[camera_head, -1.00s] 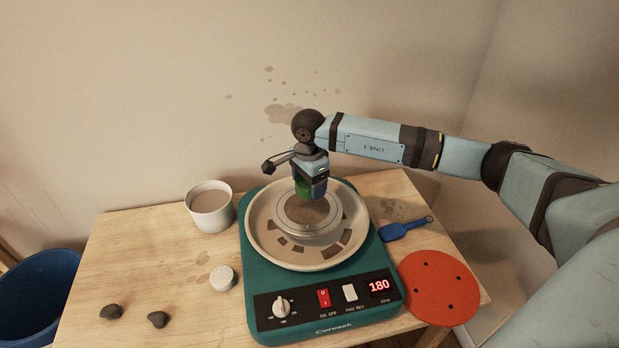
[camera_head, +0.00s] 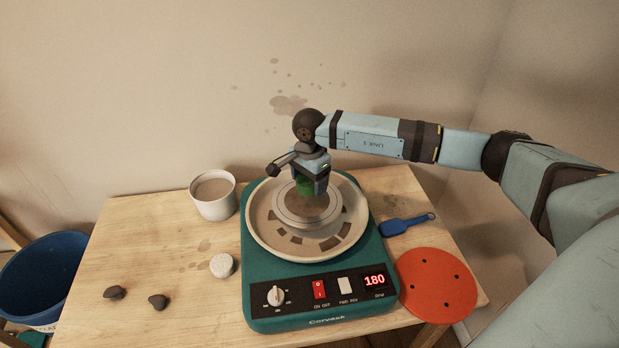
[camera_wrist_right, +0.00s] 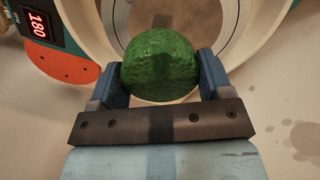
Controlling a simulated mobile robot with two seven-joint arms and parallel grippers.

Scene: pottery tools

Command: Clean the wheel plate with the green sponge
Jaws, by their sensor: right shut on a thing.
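The green sponge (camera_wrist_right: 160,65) is between the two blue fingers of my right gripper (camera_wrist_right: 160,80), which is shut on it. In the head view the sponge (camera_head: 304,187) shows below my right gripper (camera_head: 314,186), at the back part of the wheel plate (camera_head: 300,219). The gripper hides part of the sponge, and I cannot tell whether it touches the plate. The grey round plate has brown patches and sits in a cream splash pan (camera_head: 262,236) on the teal pottery wheel (camera_head: 258,277). The display reads 180. My left gripper is not in view.
On the wooden table (camera_head: 150,246) stand a white cup (camera_head: 214,207), a pale round piece (camera_head: 222,266) and two dark lumps. A blue tool (camera_head: 402,226) and an orange disc (camera_head: 437,285) lie right of the wheel. A blue bucket (camera_head: 40,280) stands at left.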

